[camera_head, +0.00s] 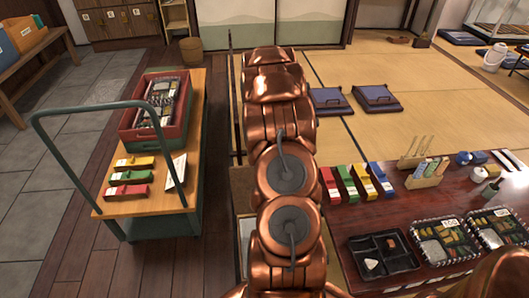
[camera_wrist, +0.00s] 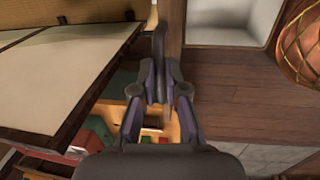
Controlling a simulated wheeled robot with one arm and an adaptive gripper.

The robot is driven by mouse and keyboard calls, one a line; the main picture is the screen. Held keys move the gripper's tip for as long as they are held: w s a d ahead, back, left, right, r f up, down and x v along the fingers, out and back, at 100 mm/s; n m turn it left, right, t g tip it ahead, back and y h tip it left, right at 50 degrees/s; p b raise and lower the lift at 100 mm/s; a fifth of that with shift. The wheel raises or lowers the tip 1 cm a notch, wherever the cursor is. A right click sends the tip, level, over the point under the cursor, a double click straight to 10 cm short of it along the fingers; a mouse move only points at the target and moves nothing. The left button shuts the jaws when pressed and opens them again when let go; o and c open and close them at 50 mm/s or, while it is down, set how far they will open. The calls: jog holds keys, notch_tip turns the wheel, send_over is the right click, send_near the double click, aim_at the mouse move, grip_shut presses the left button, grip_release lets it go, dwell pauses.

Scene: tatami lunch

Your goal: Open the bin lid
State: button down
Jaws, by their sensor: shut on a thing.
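My gripper (camera_wrist: 160,88) shows in the wrist view, with its fingers close together around a narrow dark grey piece (camera_wrist: 159,42), which looks like a handle or lid edge. In the head view my copper arm hides the gripper. What looks like the bin shows there as a pale, wood-rimmed opening (camera_head: 245,232) left of my arm. A pale, round-cornered opening, likely the same bin, shows at the top of the wrist view (camera_wrist: 226,18). A narrow brown panel (camera_head: 238,105) stands nearly edge-on beyond it. I cannot tell for certain whether it is the lid.
A trolley (camera_head: 115,208) with a red crate (camera_head: 133,139) and coloured blocks stands at the left. A low table (camera_head: 345,218) with lunch boxes is at the right. Blue cushions (camera_head: 376,98) lie on the tatami. Plank floor lies between the trolley and my arm.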

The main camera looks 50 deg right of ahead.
jog(key=shift+s+a, duration=0.25)
jog(key=shift+a, duration=0.2)
jog(key=c, duration=1.5)
grip_release()
jog(key=shift+w+a, duration=0.2)
jog(key=o, duration=0.3)
jog(key=shift+d, duration=0.1)
jog(key=shift+s+r, duration=0.1)
jog(key=shift+r, duration=0.05)
notch_tip(320, 180, up, 12)
jog(key=s+a, duration=0.1)
jog(key=shift+s+a+f, duration=0.15)
jog(key=shift+a+f, duration=0.05)
